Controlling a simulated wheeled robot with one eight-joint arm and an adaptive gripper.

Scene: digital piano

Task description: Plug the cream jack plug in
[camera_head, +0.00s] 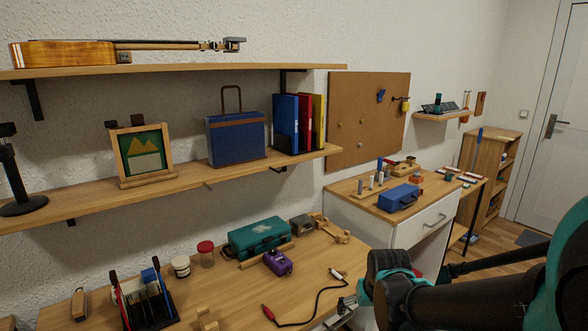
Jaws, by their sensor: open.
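The cream jack plug (336,274) lies on the wooden table (235,295) near its right side. A black cable runs from it in a curve to a red plug (268,313) near the table's front. My gripper (345,303) is small in the picture, at the table's right edge, just below and right of the cream plug. It is open, appears empty and is apart from the plug; my arm hides part of it. A small purple box (278,262) sits left of the cream plug. I cannot make out a socket.
A teal case (259,237), jars and a black rack (148,306) with tools stand on the table. A wall shelf (75,206) hangs above its back. A white desk (425,227) with a blue toolbox (398,198) stands beyond. The table is clear around the cable.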

